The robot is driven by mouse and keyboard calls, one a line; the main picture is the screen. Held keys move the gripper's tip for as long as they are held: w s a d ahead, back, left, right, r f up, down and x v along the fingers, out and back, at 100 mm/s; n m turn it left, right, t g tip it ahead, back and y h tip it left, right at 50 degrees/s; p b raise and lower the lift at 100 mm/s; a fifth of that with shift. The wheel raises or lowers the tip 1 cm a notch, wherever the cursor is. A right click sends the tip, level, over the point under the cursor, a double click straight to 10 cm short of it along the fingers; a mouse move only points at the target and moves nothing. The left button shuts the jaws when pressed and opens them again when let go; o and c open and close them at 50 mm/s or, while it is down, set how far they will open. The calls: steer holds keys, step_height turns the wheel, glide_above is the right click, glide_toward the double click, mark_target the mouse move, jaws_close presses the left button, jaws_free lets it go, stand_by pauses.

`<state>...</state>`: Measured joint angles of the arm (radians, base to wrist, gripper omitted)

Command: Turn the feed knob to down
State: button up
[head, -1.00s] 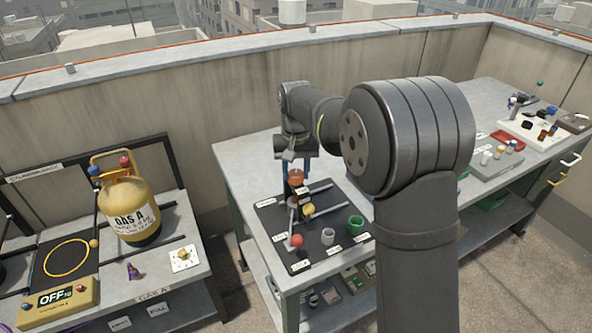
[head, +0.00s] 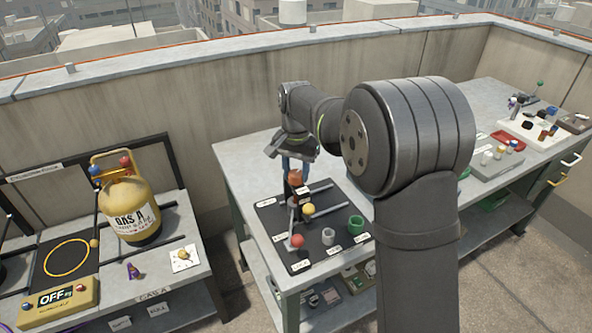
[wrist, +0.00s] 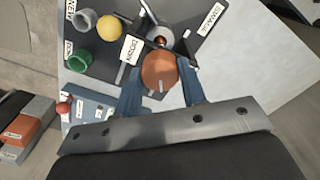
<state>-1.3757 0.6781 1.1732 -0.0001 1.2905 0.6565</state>
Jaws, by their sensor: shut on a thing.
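The feed knob, a round orange-brown knob (wrist: 159,71), stands on the dark panel (head: 277,223); it also shows in the head view (head: 295,177). My gripper (wrist: 161,86) is shut on it, with one blue finger on each side; in the head view the gripper (head: 295,168) comes down from above. A short pale mark on the knob's top points toward the bottom of the wrist view. A label reading DOWN (wrist: 129,50) lies to the knob's left in the wrist view. Another label (wrist: 209,19) lies up and to the right, its text hard to read.
Close by on the panel are a yellow ball (head: 308,209), a red ball (head: 297,241), a grey cup (head: 328,236) and a green cup (head: 356,224). A gas cylinder (head: 128,208) stands on the separate left bench. Bare bench top lies left of the panel.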

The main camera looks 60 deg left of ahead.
mark_target(296, 173)
steer(key=o, duration=1)
step_height(296, 173, up, 18)
steer(key=shift+f, duration=0.25)
steer(key=shift+f, duration=0.1)
